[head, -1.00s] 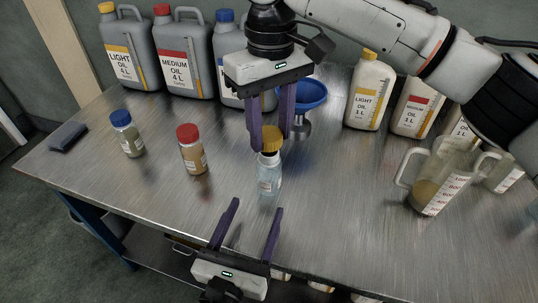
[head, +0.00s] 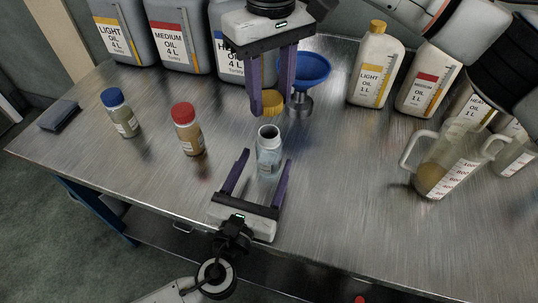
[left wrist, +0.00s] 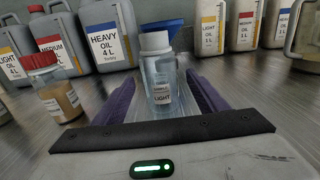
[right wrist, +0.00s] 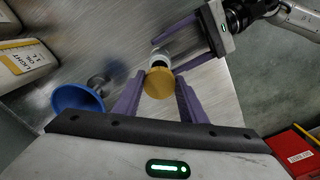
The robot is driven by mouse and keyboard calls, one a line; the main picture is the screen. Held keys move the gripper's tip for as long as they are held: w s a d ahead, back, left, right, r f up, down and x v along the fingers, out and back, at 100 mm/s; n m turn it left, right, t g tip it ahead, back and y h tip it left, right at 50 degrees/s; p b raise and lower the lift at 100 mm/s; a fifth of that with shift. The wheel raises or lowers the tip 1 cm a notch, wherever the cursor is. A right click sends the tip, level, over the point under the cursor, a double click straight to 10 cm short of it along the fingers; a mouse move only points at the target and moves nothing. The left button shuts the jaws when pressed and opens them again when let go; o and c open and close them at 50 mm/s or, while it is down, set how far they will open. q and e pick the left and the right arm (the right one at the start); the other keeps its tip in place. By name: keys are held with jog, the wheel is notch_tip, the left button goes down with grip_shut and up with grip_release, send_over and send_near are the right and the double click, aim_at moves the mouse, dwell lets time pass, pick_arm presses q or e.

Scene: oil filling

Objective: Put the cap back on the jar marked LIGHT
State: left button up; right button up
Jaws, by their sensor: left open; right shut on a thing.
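The jar marked LIGHT (head: 268,158) stands upright and open on the table; its label is readable in the left wrist view (left wrist: 162,85). It looks clear and empty of oil. My left gripper (head: 267,160) is open, its fingers on either side of the jar's body, with gaps visible in the left wrist view. My right gripper (head: 270,108) is shut on the yellow cap (head: 268,103) and holds it above and slightly behind the jar mouth. In the right wrist view the cap (right wrist: 158,83) covers part of the jar.
A blue funnel (head: 310,70) stands close behind the right gripper. A red-capped jar (head: 187,132) and a blue-capped jar (head: 121,115) stand to the left. A measuring jug (head: 445,165) is at right. Oil bottles and canisters line the back. Bare table lies between jar and jug.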

pick_arm(q)
jog(key=x, duration=0.7)
jog(key=shift+w+d, duration=0.1)
jog(key=shift+w, duration=0.2)
jog(key=c, duration=1.6)
pick_arm(e)
send_over(271, 134)
jog(key=shift+w+f, duration=0.1)
jog(key=shift+f, duration=2.4)
jog(key=shift+f, duration=0.9)
pick_arm(q)
grip_shut()
pick_arm(e)
jog(key=shift+f, duration=0.55)
